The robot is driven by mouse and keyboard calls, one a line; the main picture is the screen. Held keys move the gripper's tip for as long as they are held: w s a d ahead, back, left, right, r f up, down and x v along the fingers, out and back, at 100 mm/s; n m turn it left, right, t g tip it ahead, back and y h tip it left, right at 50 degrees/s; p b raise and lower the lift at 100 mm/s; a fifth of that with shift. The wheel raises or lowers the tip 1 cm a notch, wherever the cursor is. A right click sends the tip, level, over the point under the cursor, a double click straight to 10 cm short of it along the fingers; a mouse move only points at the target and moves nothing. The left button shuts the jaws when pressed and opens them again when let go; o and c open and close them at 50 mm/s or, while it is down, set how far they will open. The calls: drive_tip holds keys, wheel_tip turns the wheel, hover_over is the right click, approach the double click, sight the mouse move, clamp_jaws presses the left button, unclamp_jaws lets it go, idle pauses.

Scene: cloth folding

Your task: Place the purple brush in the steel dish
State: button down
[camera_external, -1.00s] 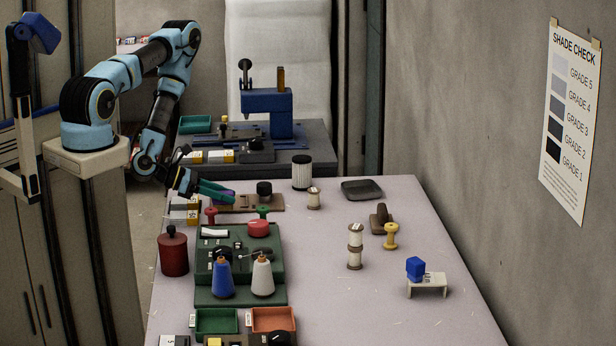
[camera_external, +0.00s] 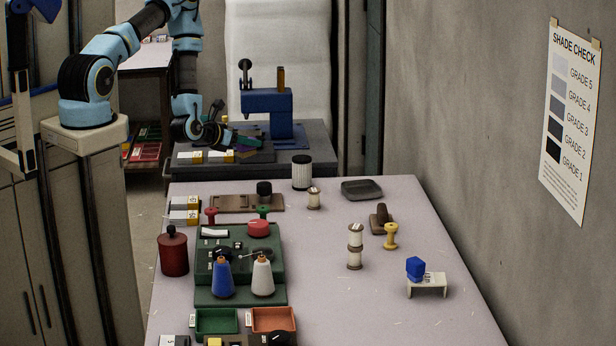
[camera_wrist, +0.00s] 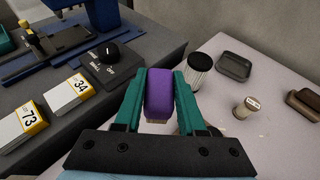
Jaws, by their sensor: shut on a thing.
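The purple brush (camera_wrist: 160,92) is clamped between the two teal fingers of my gripper (camera_wrist: 160,88) in the wrist view, with pale bristles showing at its near end. In the external view my gripper (camera_external: 246,144) holds it in the air in front of the blue machine, beyond the table's far left corner; the brush is mostly hidden there by the fingers. The steel dish (camera_external: 361,190), a shallow dark grey square tray, lies empty at the table's far edge, right of my gripper. It also shows in the wrist view (camera_wrist: 234,66) at upper right.
A white ribbed cylinder (camera_external: 301,172) and a small spool (camera_external: 313,198) stand left of the dish. A brown-handled block (camera_external: 381,220) and a yellow spool (camera_external: 390,236) are nearer. The blue machine (camera_external: 266,112) stands on the back bench.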

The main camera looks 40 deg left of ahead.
drive_tip(key=w+d+n+y+b, duration=0.2)
drive_tip(key=w+d+b, duration=0.1)
drive_tip(key=w, duration=0.5)
drive_tip(key=n+g+y+b, duration=0.1)
drive_tip(key=n+y+b, duration=0.25)
drive_tip(key=b, duration=0.75)
hover_over(362, 192)
drive_tip(key=shift+y, duration=0.55)
wheel_tip(362, 192, down, 10)
drive_tip(key=p, duration=0.3)
drive_tip(key=shift+r, duration=0.15)
drive_tip(key=shift+f, duration=0.25)
drive_tip(key=shift+f, duration=0.2)
drive_tip(key=c, duration=0.5)
unclamp_jaws()
